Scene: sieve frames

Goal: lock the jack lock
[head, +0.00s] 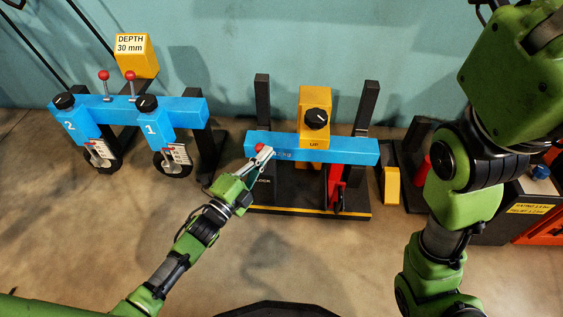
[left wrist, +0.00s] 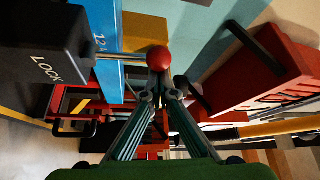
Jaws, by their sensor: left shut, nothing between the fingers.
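The jack lock is a black box (left wrist: 60,45) marked LOCK, with a metal rod ending in a red ball knob (left wrist: 158,58). The knob (head: 259,147) also shows in the head view, in front of the left part of the blue beam (head: 350,151). My left gripper (head: 256,163) is shut and empty, reaching up to the knob. In the left wrist view its fingertips (left wrist: 160,88) meet just below the knob in the picture; I cannot tell whether they touch it. My right arm fills the right side of the head view; its gripper is not visible.
A yellow box (head: 314,100) with a black dial and UP label stands at the beam's middle. A red jack (head: 335,187) is beneath. Left is another blue beam (head: 190,112) with two dial units and red-knobbed levers. The floor in front is clear.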

